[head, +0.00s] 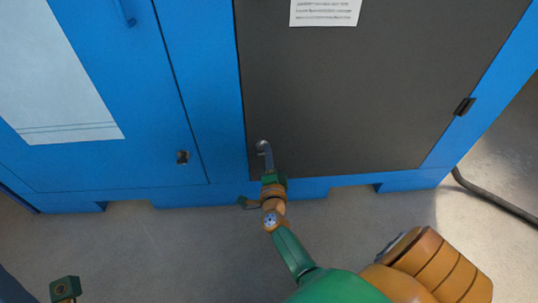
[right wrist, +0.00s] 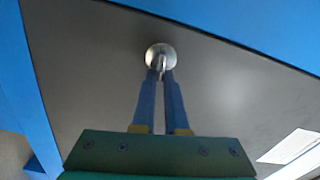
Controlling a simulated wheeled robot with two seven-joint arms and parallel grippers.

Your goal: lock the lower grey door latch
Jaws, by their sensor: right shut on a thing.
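The lower grey door latch (head: 263,148) is a small round metal piece near the lower left corner of the grey door (head: 350,90). In the right wrist view the latch (right wrist: 160,56) is a shiny disc with a narrow part standing out from it. My right gripper (head: 266,160) reaches up to it from below. Its two blue fingers (right wrist: 160,78) are shut on the narrow part of the latch. The fingers hide part of the latch, so its exact turn is hard to tell.
A blue panel (head: 150,90) with a small dark latch (head: 183,157) stands left of the grey door. A dark hinge (head: 465,106) is on the door's right edge. A dark hose (head: 495,203) lies on the floor at right. The floor in front is mostly clear.

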